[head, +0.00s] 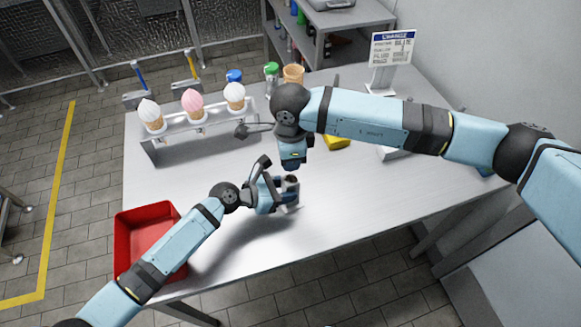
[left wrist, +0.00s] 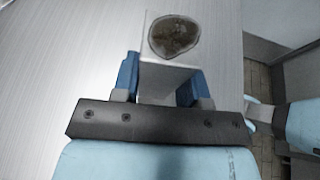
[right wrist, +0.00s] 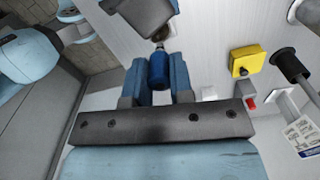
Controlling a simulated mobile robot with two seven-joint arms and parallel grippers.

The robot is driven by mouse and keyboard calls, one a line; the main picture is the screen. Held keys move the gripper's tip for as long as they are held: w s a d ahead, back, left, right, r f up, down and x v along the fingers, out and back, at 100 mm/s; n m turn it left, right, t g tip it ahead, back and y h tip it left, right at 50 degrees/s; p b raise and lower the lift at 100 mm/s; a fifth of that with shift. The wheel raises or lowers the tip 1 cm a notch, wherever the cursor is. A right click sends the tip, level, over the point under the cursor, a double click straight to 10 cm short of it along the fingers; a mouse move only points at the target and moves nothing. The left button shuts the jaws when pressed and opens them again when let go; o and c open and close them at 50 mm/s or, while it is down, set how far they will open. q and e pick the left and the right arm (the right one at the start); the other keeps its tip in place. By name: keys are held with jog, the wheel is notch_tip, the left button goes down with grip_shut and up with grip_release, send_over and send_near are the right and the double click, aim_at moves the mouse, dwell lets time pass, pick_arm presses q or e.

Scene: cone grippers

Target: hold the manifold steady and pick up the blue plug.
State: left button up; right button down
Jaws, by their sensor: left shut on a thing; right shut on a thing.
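The manifold is a pale grey block (left wrist: 152,75) with a dark brown round patch on its upper end. My left gripper (head: 277,192) is shut on it over the table; its blue fingers clasp both sides in the left wrist view (left wrist: 160,88). The blue plug (right wrist: 158,70) is a short blue cylinder with a metallic tip. My right gripper (right wrist: 157,85) is shut on it. In the head view my right gripper (head: 292,163) points down just above the left one, and mostly hides the plug. I cannot tell whether plug and manifold touch.
A metal rack (head: 178,143) with three ice-cream cones stands at the back left. A red bin (head: 123,245) is at the near left edge. A sign (head: 391,48) stands at the back. The front-right table is clear.

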notch_tip(320, 180, up, 4)
jog(key=shift+r, duration=0.25)
pick_arm(q)
jog(key=o, duration=1.1)
jog(key=shift+o, duration=0.2)
jog(key=v, duration=1.2)
